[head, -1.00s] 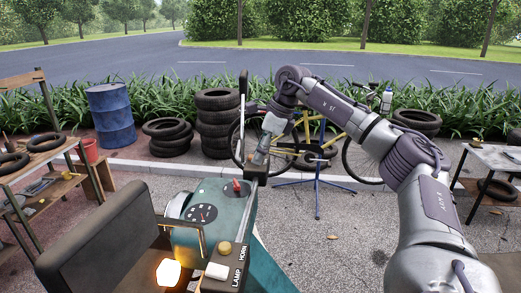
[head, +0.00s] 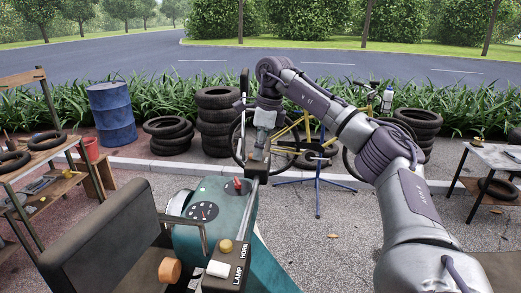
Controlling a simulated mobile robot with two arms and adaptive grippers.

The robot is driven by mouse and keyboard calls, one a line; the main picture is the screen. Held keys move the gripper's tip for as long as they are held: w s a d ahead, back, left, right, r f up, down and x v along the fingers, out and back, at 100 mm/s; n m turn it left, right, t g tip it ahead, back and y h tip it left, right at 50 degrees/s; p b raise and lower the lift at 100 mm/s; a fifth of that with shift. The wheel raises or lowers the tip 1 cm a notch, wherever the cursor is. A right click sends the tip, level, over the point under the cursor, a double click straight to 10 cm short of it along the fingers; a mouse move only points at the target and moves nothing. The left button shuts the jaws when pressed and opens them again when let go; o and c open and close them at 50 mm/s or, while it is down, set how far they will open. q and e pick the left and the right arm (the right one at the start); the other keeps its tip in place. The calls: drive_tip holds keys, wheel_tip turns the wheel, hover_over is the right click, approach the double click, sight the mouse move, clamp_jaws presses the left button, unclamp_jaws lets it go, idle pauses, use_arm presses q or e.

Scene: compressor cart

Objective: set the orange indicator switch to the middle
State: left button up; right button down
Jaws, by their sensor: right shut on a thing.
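My right gripper (head: 257,165) reaches down onto the far end of the dark control strip (head: 248,210). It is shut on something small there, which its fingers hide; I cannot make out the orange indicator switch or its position. An orange lamp (head: 170,270) at the near left of the strip is unlit. My left gripper is not in view.
The strip also carries a yellow-brown horn button (head: 226,246) and a white lamp switch (head: 218,269). Beside it is a teal housing (head: 212,233) with a dial (head: 203,211) and a red lever (head: 238,185). A dark seat (head: 110,240) stands left.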

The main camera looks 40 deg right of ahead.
sight(266, 160)
drive_tip(key=c, duration=1)
unclamp_jaws()
wheel_tip(266, 160, up, 12)
drive_tip(key=s+d, duration=0.1)
drive_tip(key=shift+s+d, duration=0.15)
drive_tip(key=shift+s, duration=0.2)
drive_tip(key=shift+f, duration=0.1)
